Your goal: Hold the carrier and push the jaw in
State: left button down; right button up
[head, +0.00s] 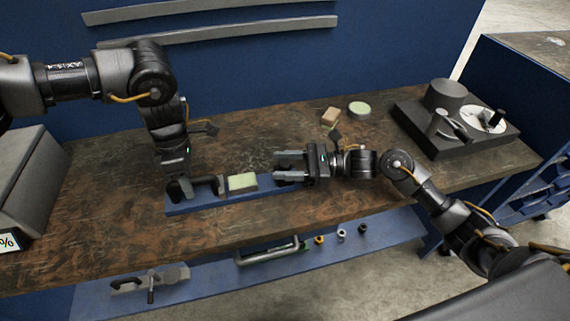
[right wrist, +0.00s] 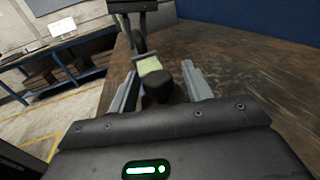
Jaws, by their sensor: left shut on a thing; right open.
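A narrow blue base (head: 200,204) lies along the front of the bench with a pale green block (head: 242,182) on it. My left gripper (head: 182,188) is at its left end, shut on a dark part that I take for the carrier; the fingers largely hide it. My right gripper (head: 277,166) is open at the right end, fingers pointing left toward the block. In the right wrist view a dark rounded knob (right wrist: 158,86), perhaps on the jaw, stands between its spread fingers, before the green block (right wrist: 150,65). I see no clear contact with either finger.
A dark fixture (head: 455,120) with a cylinder and lever stands at the right back. A brown block (head: 331,116) and a round pale green piece (head: 359,109) lie behind my right gripper. A blue front shelf (head: 210,278) holds small parts. The bench's back left is clear.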

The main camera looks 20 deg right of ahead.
jog(key=shift+c, duration=0.3)
grip_shut()
jog(key=a, duration=0.6)
jog(key=shift+o, duration=0.3)
grip_release()
jog(key=shift+d, duration=0.1)
jog(key=shift+d, duration=0.1)
